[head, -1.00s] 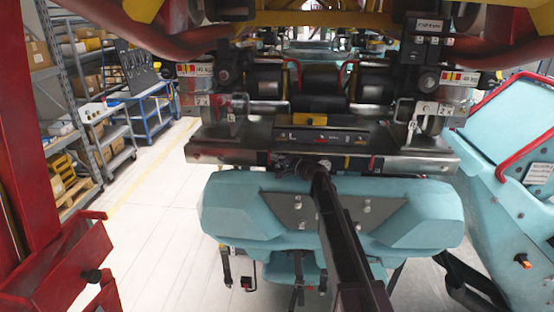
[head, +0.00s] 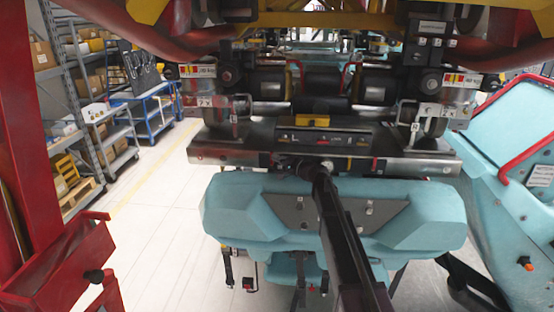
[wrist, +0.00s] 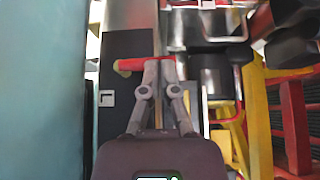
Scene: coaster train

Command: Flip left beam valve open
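In the wrist view a red lever (wrist: 133,65) with a yellowish end lies crosswise at my fingertips, over a dark plate. My gripper (wrist: 161,66) is at this lever, its two fingers close together with red showing between their tips. Whether they press on the lever or only hover over it cannot be told. In the head view my gripper (head: 283,162) is at the front face of the metal beam (head: 225,150), left of its middle, and my wrist and arm hide part of it. The lever is too small to make out clearly there.
A teal padded bumper (head: 245,210) sits just below the beam. A teal seat body (head: 515,180) with a red bar stands at the right. A red frame (head: 60,255) stands at the near left. Shelves and a blue cart (head: 150,105) are farther left, beside open floor (head: 155,220).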

